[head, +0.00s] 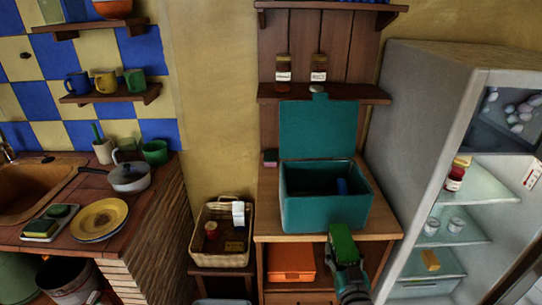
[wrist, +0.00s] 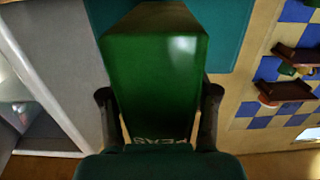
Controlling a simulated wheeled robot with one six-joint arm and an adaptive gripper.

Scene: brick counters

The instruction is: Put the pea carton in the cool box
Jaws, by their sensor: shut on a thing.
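The pea carton is a green box (head: 343,243) with "PEAS" lettering that shows in the wrist view (wrist: 155,85). My gripper (wrist: 158,112) is shut on it, with one finger on each side. In the head view my gripper (head: 347,262) holds the carton in front of the cool box, at its lower right. The cool box (head: 310,212) is a teal box on the wooden counter, its lid (head: 318,130) raised at the back. A small blue item (head: 342,186) lies inside it. The carton hides part of the counter's front edge.
An open fridge (head: 430,130) with jars and a yellow block stands at the right. A wicker basket (head: 222,252) stands left of the counter. An orange box (head: 290,262) sits on the shelf below. A wooden shelf (head: 325,93) hangs behind the raised lid.

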